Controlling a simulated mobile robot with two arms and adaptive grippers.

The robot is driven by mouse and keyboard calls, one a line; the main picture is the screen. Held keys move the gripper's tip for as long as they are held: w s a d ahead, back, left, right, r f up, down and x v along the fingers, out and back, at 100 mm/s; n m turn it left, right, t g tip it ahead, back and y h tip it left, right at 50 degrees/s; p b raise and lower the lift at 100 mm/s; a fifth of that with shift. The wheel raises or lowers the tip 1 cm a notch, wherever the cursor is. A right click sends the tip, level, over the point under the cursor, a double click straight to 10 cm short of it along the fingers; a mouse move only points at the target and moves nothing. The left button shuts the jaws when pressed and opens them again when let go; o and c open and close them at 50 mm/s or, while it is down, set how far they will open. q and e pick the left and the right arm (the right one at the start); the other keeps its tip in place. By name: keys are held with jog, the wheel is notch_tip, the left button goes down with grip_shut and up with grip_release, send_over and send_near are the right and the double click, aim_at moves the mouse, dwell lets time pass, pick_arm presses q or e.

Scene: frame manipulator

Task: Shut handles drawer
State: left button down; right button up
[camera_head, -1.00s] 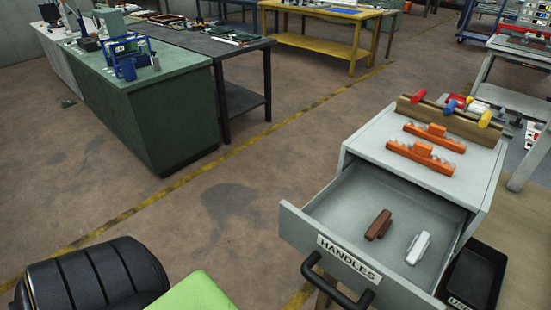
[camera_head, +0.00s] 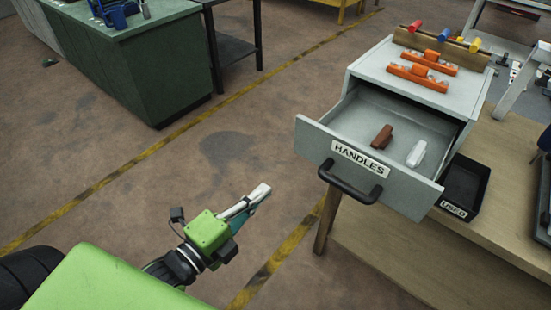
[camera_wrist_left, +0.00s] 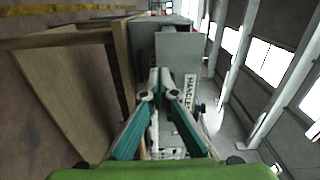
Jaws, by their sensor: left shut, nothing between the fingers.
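The drawer labelled HANDLES (camera_head: 315,141) is pulled open from a grey cabinet (camera_head: 357,68) in the head view. It has a black bar handle (camera_head: 350,185) on its front. A brown handle and a white handle lie inside. My left gripper (camera_head: 262,190) is shut and empty, to the left of the drawer front and apart from it. In the left wrist view the gripper's fingers (camera_wrist_left: 160,88) point toward the drawer front (camera_wrist_left: 178,58), and its label shows beside them. My right gripper is not in view.
The cabinet stands on a wooden table (camera_head: 400,255). A black tray labelled USED (camera_head: 462,188) is beside the drawer. Orange levels (camera_head: 425,70) and a wooden rack with coloured tools (camera_head: 440,48) lie on the cabinet top. Floor left of the table is clear.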

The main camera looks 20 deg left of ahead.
aim_at(307, 145)
pick_arm(q)
jog(key=shift+m, duration=0.3)
jog(key=w+d+r+p, duration=0.1)
jog(key=w, duration=0.3)
jog(key=w+d+r+p, duration=0.1)
jog(key=w, duration=0.2)
jog(key=w+d+r+p, duration=0.1)
jog(key=w+d+p, duration=0.1)
jog(key=w, duration=0.2)
jog(key=shift+w, duration=0.3)
jog(key=shift+w+d+f, duration=0.15)
jog(key=shift+w+f, duration=0.05)
jog(key=shift+w, duration=0.35)
jog(key=shift+w+d+r, duration=0.1)
jog(key=shift+w+d, duration=0.1)
jog(key=shift+w, duration=0.25)
jog(key=b+x, duration=0.1)
jog(key=x, duration=0.8)
jog(key=shift+r, duration=0.15)
jog(key=b+x, duration=0.2)
jog(key=x, duration=0.4)
jog(key=b+x, duration=0.2)
jog(key=x, duration=0.4)
jog(key=shift+w+d+r, duration=0.1)
jog(key=shift+w+r, duration=0.05)
jog(key=shift+w, duration=0.15)
jog(key=shift+r, duration=0.25)
jog(key=shift+r+t, duration=0.15)
jog(key=shift+t, duration=0.15)
